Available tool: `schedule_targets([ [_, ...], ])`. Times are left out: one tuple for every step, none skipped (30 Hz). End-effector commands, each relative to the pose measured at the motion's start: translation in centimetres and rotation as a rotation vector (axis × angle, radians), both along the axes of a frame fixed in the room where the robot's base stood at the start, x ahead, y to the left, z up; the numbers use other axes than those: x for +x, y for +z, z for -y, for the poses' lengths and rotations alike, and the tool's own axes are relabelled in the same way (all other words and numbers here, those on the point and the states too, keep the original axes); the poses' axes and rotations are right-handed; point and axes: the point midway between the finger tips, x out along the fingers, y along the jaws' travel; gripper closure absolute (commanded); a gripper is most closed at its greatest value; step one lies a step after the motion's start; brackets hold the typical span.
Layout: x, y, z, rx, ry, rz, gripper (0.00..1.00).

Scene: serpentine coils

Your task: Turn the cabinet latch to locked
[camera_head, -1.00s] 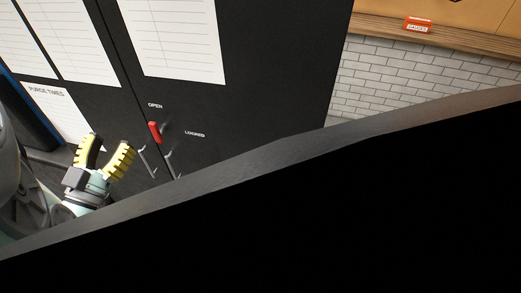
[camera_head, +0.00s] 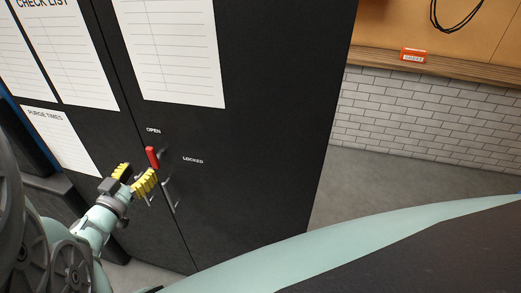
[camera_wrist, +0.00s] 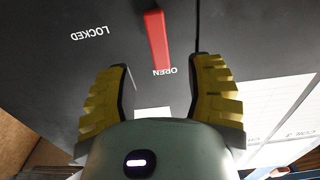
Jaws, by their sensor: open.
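The cabinet latch is a red handle (camera_head: 153,157) on the front of a black cabinet (camera_head: 270,120). In the head view it stands close to upright, its upper end below the OPEN label (camera_head: 153,130); the LOCKED label (camera_head: 193,160) is to its right. In the wrist view the red handle (camera_wrist: 157,42) lies ahead of and between my fingers, its end near the OPEN label, with LOCKED at upper left. My gripper (camera_head: 138,176), with yellow ridged fingers, is open and empty, just lower left of the handle in the head view. It also shows in the wrist view (camera_wrist: 160,75).
Grey door pulls (camera_head: 170,195) sit just below the latch, close to my fingers. Paper sheets (camera_head: 170,60) hang on the cabinet doors. A red box (camera_head: 413,55) is on a wooden ledge at right. Grey floor (camera_head: 380,190) is clear right of the cabinet.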

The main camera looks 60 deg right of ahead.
Motion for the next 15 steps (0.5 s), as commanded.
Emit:
schedule_targets([
  [0.3, 0.3, 1.0, -0.002, -0.004, 0.002, 0.47],
  [0.3, 0.3, 1.4, -0.002, -0.006, 0.002, 0.47],
  [0.5, 0.2, 1.9, -0.002, -0.006, 0.001, 0.47],
  [0.7, 0.1, 2.2, -0.002, -0.004, 0.001, 0.47],
  [0.9, 0.1, 2.6, -0.003, -0.003, 0.000, 0.47],
  [1.0, 0.2, 3.1, -0.003, -0.004, 0.001, 0.47],
  [1.1, 0.2, 3.4, -0.002, -0.005, 0.002, 0.47],
  [1.2, 0.1, 3.8, -0.002, -0.006, 0.001, 0.47],
  [1.3, 0.1, 4.2, -0.001, -0.006, 0.000, 0.47],
  [1.5, 0.0, 4.5, -0.001, -0.005, 0.001, 0.47],
  [1.6, 0.0, 4.8, -0.002, -0.005, 0.002, 0.47],
  [1.7, 0.0, 5.1, -0.002, -0.005, 0.002, 0.47],
  [1.8, 0.0, 5.3, -0.002, -0.005, 0.002, 0.47],
  [1.8, 0.0, 5.5, -0.002, -0.005, 0.002, 0.47],
  [1.9, 0.0, 5.7, -0.001, -0.005, 0.001, 0.47],
])
